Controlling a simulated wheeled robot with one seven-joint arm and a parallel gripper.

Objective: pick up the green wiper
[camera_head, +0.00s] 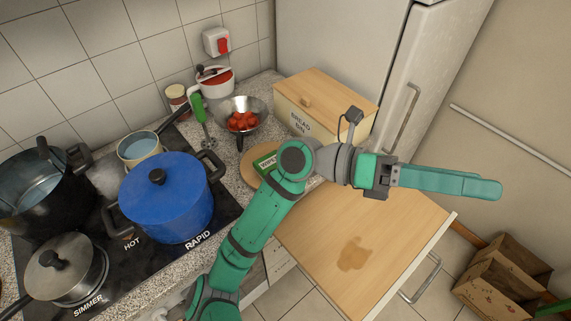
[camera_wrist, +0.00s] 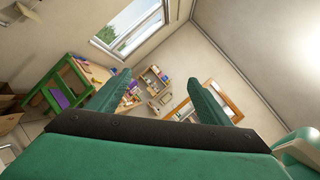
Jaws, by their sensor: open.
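No thing that I can be sure is the green wiper shows in either view. A green-handled upright tool (camera_head: 198,108) with a metal lower part stands on the counter near the tiled wall; it looks like a hand blender. A green packet (camera_head: 265,161) lies on a round wooden board, partly hidden by my arm. My gripper (camera_head: 492,189) is stretched out to the right, high above the floor and away from both. In the wrist view its two fingers (camera_wrist: 160,88) stand apart with nothing between them, facing the far room.
A blue pot (camera_head: 167,200), a dark pot (camera_head: 38,190) and a steel pan (camera_head: 66,269) crowd the hob. A bread bin (camera_head: 322,103) stands by the fridge (camera_head: 345,50). A stained wooden top (camera_head: 400,235) lies below my arm.

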